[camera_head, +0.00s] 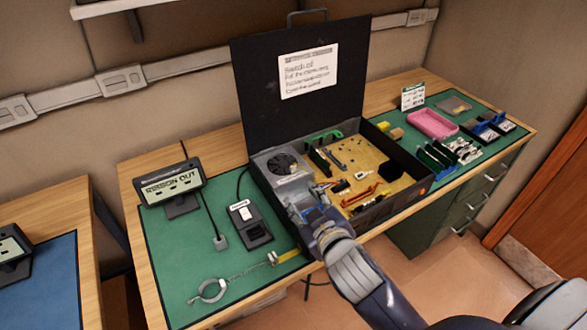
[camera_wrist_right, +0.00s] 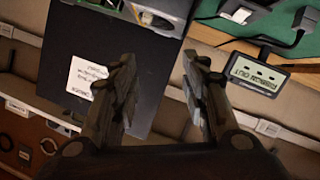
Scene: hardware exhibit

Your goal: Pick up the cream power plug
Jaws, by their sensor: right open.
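A black case (camera_head: 405,165) stands open on the table, its lid upright at the back. Inside are a gold-coloured circuit board (camera_head: 365,160), a grey fan unit (camera_head: 285,165) and several small parts. A small whitish part (camera_head: 361,175) lies on the board; I cannot tell whether it is the cream power plug. A grey plug-like block (camera_head: 220,243) ends a cable on the green mat. My right gripper (camera_head: 303,204) is over the near left part of the case. It is open and empty in the right wrist view (camera_wrist_right: 165,98). My left gripper is out of view.
A "REASON OUT" display (camera_head: 171,187), a black device (camera_head: 250,226) and a metal ring with a chain (camera_head: 212,290) stand or lie left of the case. A pink tray (camera_head: 432,124) and several dark parts are to its right.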

